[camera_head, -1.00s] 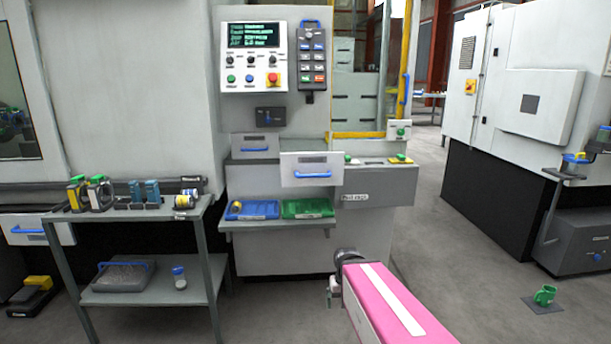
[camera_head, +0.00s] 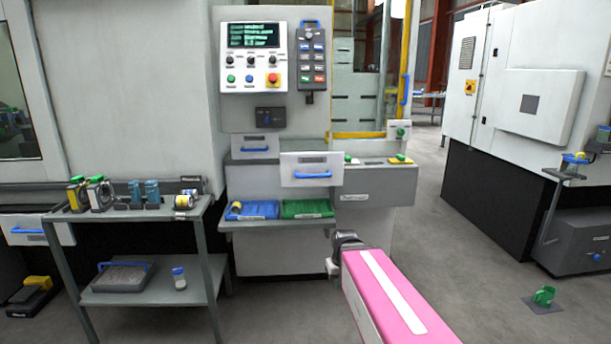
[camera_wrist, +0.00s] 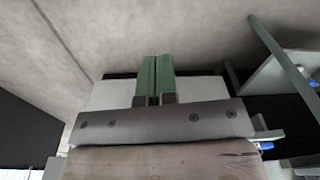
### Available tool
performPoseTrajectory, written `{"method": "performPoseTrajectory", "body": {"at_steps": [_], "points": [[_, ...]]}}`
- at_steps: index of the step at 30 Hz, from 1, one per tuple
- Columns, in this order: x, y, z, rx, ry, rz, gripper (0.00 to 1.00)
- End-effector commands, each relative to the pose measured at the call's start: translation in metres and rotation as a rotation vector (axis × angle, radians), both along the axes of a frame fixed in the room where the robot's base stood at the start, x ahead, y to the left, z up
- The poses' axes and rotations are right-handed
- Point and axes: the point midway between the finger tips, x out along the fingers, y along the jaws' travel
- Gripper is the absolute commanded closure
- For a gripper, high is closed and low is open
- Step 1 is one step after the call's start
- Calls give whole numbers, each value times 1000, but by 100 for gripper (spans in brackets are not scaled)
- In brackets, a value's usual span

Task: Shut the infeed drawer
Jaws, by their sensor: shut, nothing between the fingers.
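A white drawer (camera_head: 311,169) with a blue bar handle stands out from the front of the machine, below the control panel, and looks pulled open. I cannot read its label, so I cannot confirm that it is the infeed drawer. A similar drawer front (camera_head: 255,146) with a blue handle sits further back at its upper left. My pink arm is low in the head view, in front of the machine and apart from the drawer; the gripper is mostly hidden there. In the wrist view my gripper (camera_wrist: 156,62) has its green fingers together, empty, over grey floor.
A shelf with a blue tray (camera_head: 252,217) and a green tray (camera_head: 307,216) lies under the drawer. A grey trolley (camera_head: 135,212) with tools stands at the left. A grey cabinet (camera_head: 376,188) adjoins at the right.

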Motion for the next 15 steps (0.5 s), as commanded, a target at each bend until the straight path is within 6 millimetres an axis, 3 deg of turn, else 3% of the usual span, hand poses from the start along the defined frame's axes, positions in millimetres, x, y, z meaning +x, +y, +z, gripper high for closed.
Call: {"method": "performPoseTrajectory", "body": {"at_steps": [6, 15], "points": [[42, 13, 63, 28, -90, 202, 100], [84, 30, 154, 42, -218, 487, 100]]}}
